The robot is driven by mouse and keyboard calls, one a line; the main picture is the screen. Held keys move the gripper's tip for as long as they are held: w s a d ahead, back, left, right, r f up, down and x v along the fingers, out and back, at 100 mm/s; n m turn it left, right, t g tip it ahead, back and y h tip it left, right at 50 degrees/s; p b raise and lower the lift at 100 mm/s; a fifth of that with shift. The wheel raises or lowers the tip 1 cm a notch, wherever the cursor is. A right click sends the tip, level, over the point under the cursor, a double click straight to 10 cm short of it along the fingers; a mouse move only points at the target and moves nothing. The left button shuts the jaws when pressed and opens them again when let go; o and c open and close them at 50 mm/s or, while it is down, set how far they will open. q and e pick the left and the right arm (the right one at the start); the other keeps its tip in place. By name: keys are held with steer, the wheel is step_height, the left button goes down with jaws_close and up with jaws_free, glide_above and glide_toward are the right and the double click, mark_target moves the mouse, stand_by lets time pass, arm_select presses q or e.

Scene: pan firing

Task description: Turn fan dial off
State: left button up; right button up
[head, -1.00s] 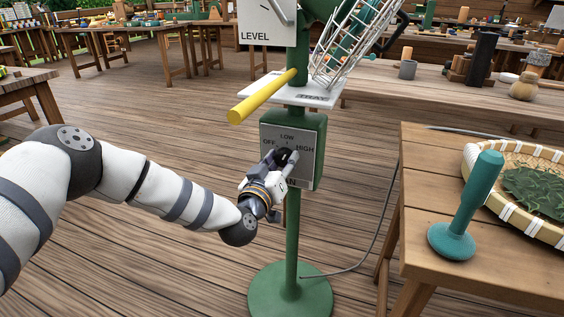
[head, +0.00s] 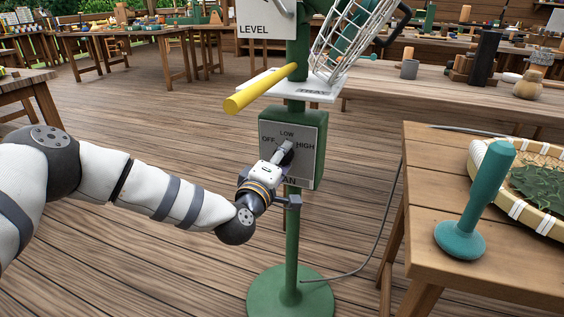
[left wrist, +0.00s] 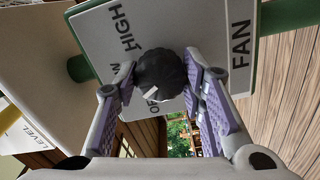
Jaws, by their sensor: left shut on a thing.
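The fan dial (head: 289,157) is a black knob on a grey panel (head: 310,165) labelled OFF, LOW, HIGH and FAN, fixed to a green post. In the left wrist view the dial (left wrist: 163,75) sits between the two purple-padded fingers. A pale mark on its edge faces the partly hidden OFF label. My left gripper (head: 283,149) is shut on the dial, which it largely hides in the head view; it also shows in the left wrist view (left wrist: 165,85). My right gripper is not in view.
A yellow bar (head: 260,90) and a white tray plate (head: 315,90) stick out above the panel. A wooden table (head: 440,190) at the right holds a teal tool (head: 485,200) and a woven basket (head: 482,158). A grey cable runs down to the green round base (head: 290,295).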

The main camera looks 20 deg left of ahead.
arm_select(q)
steer(key=shift+n+b, duration=1.25)
steer(key=shift+n, duration=1.65)
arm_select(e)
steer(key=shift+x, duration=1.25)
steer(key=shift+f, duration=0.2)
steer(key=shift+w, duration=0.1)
arm_select(q)
steer(key=o, duration=1.1)
steer(key=shift+o, duration=0.2)
steer(key=s, duration=1.2)
steer(key=shift+a, duration=0.15)
